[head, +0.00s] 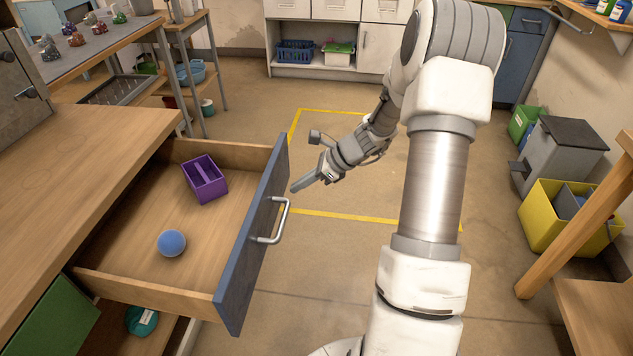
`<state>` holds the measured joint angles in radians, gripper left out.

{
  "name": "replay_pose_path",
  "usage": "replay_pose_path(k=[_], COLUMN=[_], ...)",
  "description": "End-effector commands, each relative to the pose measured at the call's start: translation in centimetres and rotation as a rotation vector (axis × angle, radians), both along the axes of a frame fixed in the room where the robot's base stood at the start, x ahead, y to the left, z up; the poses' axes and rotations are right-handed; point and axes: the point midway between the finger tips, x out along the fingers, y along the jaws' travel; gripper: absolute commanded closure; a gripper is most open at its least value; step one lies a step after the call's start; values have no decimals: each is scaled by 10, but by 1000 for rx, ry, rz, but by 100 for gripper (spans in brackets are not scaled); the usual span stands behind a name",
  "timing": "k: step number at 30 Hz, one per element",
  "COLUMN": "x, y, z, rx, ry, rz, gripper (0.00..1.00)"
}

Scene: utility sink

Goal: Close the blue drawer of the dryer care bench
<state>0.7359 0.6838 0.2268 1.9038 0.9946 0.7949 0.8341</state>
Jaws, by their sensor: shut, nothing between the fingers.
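The blue drawer (254,243) of the wooden bench (75,190) is pulled well out, its blue front facing right. A silver bar handle (283,222) is on that front. My gripper (294,188) is shut and empty. It points left toward the drawer front, close to its far part and a little beyond the handle in the picture. I cannot tell whether the fingertips touch the front.
A green front (52,322) and a shelf with a teal round item (141,320) are below the drawer. Yellow tape marks open floor (340,265) to the right. A yellow bin (560,220) and grey bin (562,155) stand at the right.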

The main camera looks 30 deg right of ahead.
Motion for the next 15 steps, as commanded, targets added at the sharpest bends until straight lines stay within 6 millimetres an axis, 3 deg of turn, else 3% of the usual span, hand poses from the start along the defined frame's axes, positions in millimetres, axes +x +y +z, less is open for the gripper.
replay_pose_path(k=[6, 15], x=[13, 15], y=[18, 20], z=[1, 2], rx=[-3, -2], ry=[-2, -1], rz=[2, -1], gripper=[100, 100])
